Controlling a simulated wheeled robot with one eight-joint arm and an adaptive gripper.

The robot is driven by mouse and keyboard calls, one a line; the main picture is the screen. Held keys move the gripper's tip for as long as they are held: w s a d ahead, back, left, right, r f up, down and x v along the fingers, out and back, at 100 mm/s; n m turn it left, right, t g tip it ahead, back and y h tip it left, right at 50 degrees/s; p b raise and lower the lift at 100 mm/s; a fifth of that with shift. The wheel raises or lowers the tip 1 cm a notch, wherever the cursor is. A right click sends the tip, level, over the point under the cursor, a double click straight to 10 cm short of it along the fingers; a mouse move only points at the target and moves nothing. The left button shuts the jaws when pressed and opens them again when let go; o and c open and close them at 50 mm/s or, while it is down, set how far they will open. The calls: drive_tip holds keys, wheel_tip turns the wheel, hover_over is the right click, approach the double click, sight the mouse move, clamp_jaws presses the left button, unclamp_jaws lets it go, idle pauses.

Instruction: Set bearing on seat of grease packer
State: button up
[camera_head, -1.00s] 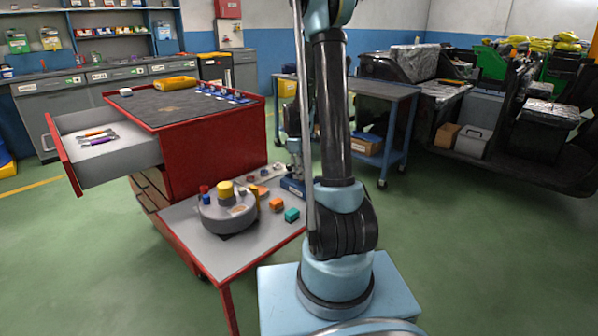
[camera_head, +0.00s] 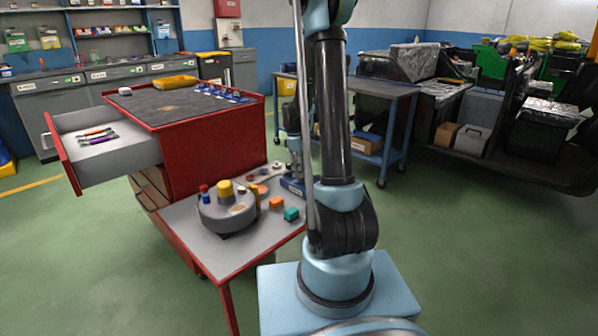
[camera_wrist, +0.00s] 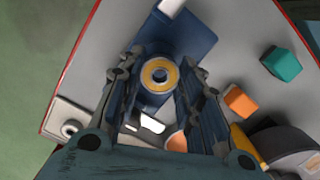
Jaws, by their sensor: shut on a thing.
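The bearing (camera_wrist: 160,75) is a ring with a yellow-gold face and a grey centre. It sits between the fingertips of my gripper (camera_wrist: 160,72) in the wrist view, and the gripper is shut on it. The blue grease packer (camera_wrist: 188,38) lies directly beneath; its blue base also shows in the head view (camera_head: 292,186) at the back of the red cart's side shelf. The bearing hides the seat, so I cannot tell whether the two touch. In the head view my gripper is upright over the packer, partly hidden by my arm.
The grey side shelf (camera_head: 222,257) holds a round grey drum (camera_head: 228,217), an orange block (camera_head: 276,203), a teal block (camera_head: 291,214) and several small parts. The red cart (camera_head: 215,140) with an open drawer (camera_head: 105,150) stands behind. Green floor is clear at the right.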

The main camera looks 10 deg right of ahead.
drive_tip(key=shift+f, duration=1)
idle(2.2)
drive_tip(key=o, duration=1.1)
drive_tip(key=shift+o, duration=0.7)
drive_tip(key=o, duration=0.4)
drive_tip(key=shift+r, duration=0.1)
drive_tip(key=shift+w+r, duration=0.1)
drive_tip(key=shift+r, duration=3.8)
